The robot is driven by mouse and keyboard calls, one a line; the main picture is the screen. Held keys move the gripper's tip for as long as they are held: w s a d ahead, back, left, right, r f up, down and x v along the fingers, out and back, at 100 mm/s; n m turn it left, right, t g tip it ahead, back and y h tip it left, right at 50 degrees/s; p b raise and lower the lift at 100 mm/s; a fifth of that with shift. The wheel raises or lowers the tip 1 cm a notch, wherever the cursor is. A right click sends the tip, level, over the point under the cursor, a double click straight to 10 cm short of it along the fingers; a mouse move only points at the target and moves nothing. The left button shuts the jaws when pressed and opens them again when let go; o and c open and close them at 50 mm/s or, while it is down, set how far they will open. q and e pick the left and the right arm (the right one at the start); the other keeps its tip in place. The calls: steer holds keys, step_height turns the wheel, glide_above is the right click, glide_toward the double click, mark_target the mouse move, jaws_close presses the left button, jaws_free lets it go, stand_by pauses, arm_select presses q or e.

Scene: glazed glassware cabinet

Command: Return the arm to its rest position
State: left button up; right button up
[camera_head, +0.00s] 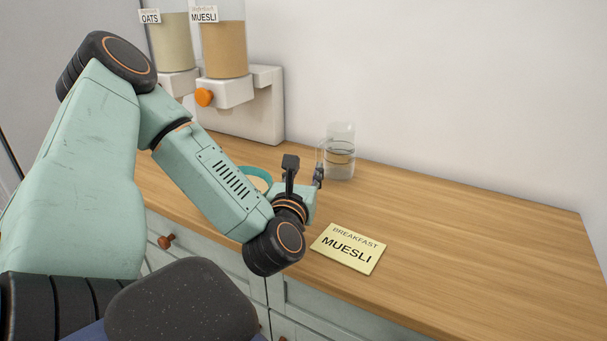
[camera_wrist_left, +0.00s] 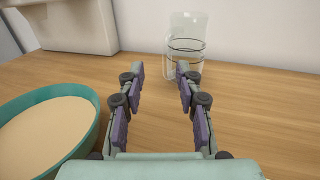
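My left arm (camera_head: 212,172) reaches in from the left over the wooden counter. Its gripper (camera_head: 305,172) is low over the counter, between a teal bowl and a glass jug. In the left wrist view the gripper (camera_wrist_left: 160,82) has its two fingers spread apart with nothing between them. My right gripper is in neither view.
The teal bowl (camera_wrist_left: 88,145) with pale contents is close at the gripper's left, partly hidden in the head view. Oats (camera_head: 172,42) and muesli (camera_head: 224,48) dispensers stand behind. A yellow "BREAKFAST MUESLI" card (camera_head: 347,248) lies near the front edge. The counter's right is clear.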

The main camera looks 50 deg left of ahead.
arm_select(q)
steer(key=shift+v, duration=0.95)
